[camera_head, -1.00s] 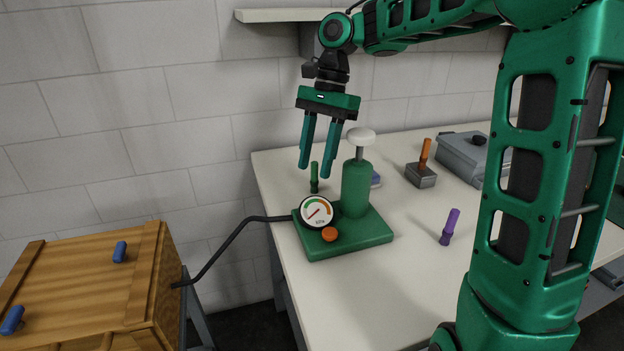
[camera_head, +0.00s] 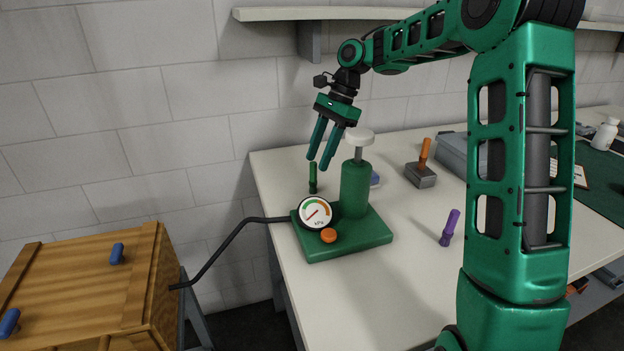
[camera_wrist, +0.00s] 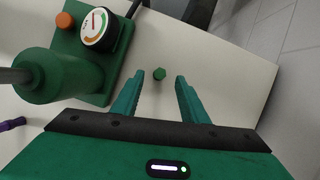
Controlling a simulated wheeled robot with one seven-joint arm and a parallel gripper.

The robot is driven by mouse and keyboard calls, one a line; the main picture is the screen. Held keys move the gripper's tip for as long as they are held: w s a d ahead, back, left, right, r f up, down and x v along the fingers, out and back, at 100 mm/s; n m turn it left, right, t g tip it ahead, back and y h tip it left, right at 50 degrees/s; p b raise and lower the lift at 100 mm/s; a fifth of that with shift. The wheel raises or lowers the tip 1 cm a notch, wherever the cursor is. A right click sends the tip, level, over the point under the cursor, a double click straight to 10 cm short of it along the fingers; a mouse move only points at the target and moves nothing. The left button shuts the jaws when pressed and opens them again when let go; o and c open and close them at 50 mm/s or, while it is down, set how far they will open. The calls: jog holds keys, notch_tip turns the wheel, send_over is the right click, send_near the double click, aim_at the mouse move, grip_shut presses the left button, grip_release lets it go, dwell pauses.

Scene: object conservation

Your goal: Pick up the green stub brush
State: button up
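The green stub brush (camera_head: 313,178) stands upright near the back left corner of the white table, behind the pump's gauge. In the wrist view the brush (camera_wrist: 159,73) appears end-on, a little beyond and between the fingertips. My gripper (camera_head: 319,163) is open and empty, pointing down above the brush. I cannot tell the exact height gap.
A green hand pump (camera_head: 354,190) with a gauge (camera_head: 315,212) stands close beside the brush. A purple stub brush (camera_head: 450,228) and an orange-handled tool (camera_head: 422,165) stand farther right. A wooden crate (camera_head: 95,285) is at lower left. A shelf (camera_head: 330,13) hangs above.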

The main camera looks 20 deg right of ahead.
aim_at(313, 186)
jog(key=shift+x, duration=2.65)
grip_shut()
